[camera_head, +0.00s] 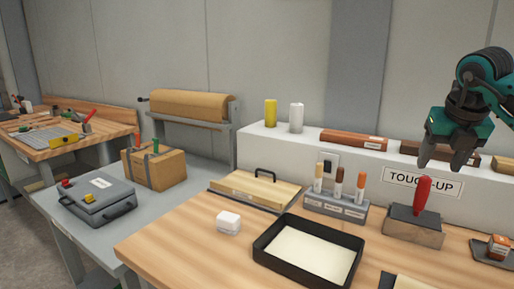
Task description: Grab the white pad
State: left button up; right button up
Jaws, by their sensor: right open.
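The white pad (228,222) is a small white block lying on the wooden workbench (180,231), left of a black tray. Nothing touches it. My right gripper (449,160) is at the upper right of the head view, in the air above a block with a red handle, well away from the white pad. Its fingers point down, apart and empty. My left gripper is not in view.
A black tray (260,253) with a pale inside stands right of the pad. Behind are a wooden board with a black handle (265,172) and a marker holder (335,207). A red-handled block (413,228) stands under my gripper. Bare wood lies left of the pad.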

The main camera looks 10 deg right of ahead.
aim_at(228, 223)
jog(key=k, duration=1)
